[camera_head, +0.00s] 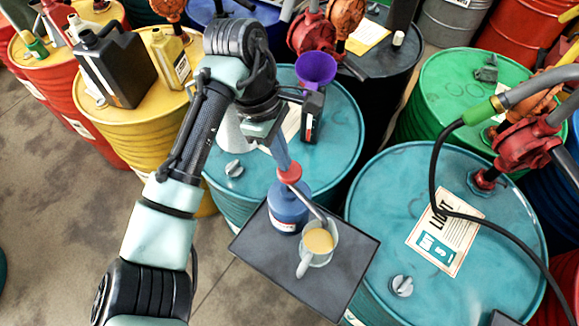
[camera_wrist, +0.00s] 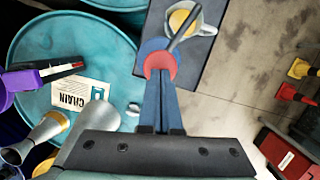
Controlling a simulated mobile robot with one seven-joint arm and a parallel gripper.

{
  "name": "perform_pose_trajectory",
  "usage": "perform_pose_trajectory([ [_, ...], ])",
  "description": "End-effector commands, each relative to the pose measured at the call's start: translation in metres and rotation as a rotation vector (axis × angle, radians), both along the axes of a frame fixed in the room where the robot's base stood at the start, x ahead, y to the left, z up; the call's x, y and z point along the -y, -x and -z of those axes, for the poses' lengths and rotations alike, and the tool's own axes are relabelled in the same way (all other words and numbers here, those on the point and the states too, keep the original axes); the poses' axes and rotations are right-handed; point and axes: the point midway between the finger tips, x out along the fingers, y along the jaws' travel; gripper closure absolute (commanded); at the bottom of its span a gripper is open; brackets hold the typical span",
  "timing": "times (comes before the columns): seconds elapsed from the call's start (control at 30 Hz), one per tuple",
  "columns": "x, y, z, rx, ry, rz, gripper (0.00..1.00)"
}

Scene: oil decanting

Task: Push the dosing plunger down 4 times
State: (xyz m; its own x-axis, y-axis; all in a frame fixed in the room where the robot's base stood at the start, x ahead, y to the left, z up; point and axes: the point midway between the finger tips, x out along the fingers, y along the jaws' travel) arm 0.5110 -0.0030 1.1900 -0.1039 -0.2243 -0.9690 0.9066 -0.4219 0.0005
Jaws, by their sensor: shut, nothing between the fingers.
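The dosing plunger has a round red head (camera_head: 289,173) on top of a blue bottle (camera_head: 288,208), which stands on a dark tray (camera_head: 262,258). Its spout points over a mug (camera_head: 318,243) holding pale yellow liquid. My gripper (camera_head: 287,164) is shut and empty, pointing down with its fingertips at the red head. In the wrist view the closed fingers (camera_wrist: 160,80) overlap the red head (camera_wrist: 160,65), and the mug (camera_wrist: 190,18) sits just beyond. The fingertips appear to touch the head, but I cannot tell whether they press it.
A teal drum (camera_head: 335,130) with a purple funnel (camera_head: 316,68) stands behind. Another teal drum (camera_head: 480,270) with a label and hose is at right. Yellow drums with a black canister (camera_head: 115,66) stand at left. Open floor (camera_head: 60,200) lies at lower left.

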Motion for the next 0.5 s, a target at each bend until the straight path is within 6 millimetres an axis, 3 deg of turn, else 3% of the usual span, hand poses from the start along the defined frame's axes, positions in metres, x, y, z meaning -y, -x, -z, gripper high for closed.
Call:
perform_pose_trajectory([
  [0.17, 0.000, 0.000, 0.006, -0.002, 0.001, 0.000, 1.00],
  [0.37, 0.000, 0.001, 0.028, -0.003, 0.002, 0.000, 1.00],
  [0.5, 0.000, 0.000, 0.028, -0.002, -0.001, 0.000, 1.00],
])
